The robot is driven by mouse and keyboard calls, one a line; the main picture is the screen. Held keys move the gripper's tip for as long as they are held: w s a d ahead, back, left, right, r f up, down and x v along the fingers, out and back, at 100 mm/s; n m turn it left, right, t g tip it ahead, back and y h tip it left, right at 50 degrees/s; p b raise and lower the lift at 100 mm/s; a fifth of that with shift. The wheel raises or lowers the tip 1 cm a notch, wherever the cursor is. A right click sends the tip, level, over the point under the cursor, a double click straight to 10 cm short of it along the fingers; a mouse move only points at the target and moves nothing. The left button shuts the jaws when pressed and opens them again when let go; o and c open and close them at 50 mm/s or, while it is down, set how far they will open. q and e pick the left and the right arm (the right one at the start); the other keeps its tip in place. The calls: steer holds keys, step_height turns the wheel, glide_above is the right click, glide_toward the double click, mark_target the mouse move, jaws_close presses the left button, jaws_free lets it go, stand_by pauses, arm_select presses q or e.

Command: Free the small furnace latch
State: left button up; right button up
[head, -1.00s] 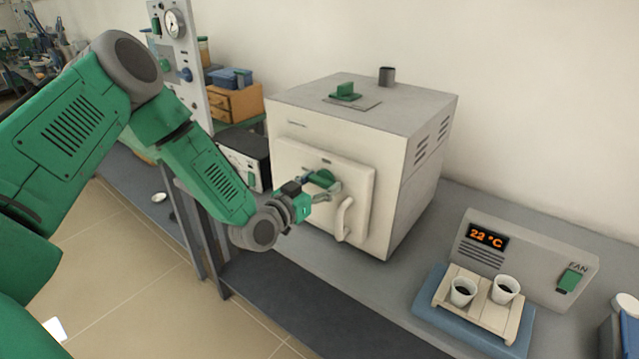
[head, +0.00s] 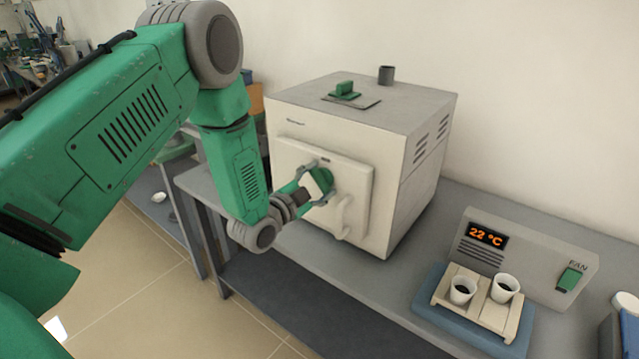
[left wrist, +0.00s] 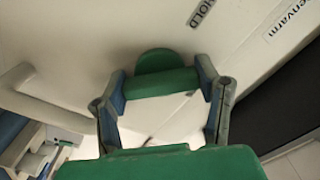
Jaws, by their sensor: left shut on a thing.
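The small furnace (head: 405,165) is a cream box with a grey top, standing on the bench. Its front door (head: 355,190) looks closed. The green latch (head: 327,181) is on the door, above and left of the pale door handle (head: 344,218). My left gripper (head: 320,184) is at the latch, one finger above it and one below. In the left wrist view, the gripper's fingers close on the sides of the green latch (left wrist: 165,82), near the printed word HOLD on the door. The latch's exact angle is partly hidden by the fingers. My right gripper is not in view.
On the right, a grey unit (head: 530,255) reads 22 °C and has a green FAN switch (head: 570,279). Two white cups (head: 505,289) stand in a cream holder on a blue mat (head: 425,304). A green block (head: 345,90) and a short flue (head: 386,75) top the furnace.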

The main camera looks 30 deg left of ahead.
arm_select(q)
steer(key=m+b, duration=0.1)
steer(key=m, duration=0.3)
steer(key=shift+w+d+m, duration=0.1)
steer(key=shift+d+m, duration=0.05)
steer(key=shift+m, duration=0.15)
steer(key=shift+f+m+b, duration=0.1)
steer(key=shift+m+b, duration=0.85)
steer(key=shift+m, duration=0.95)
steer(key=shift+f, duration=0.1)
steer(key=o, duration=1.2)
steer(key=shift+d, duration=0.1)
steer(key=shift+c, duration=0.2)
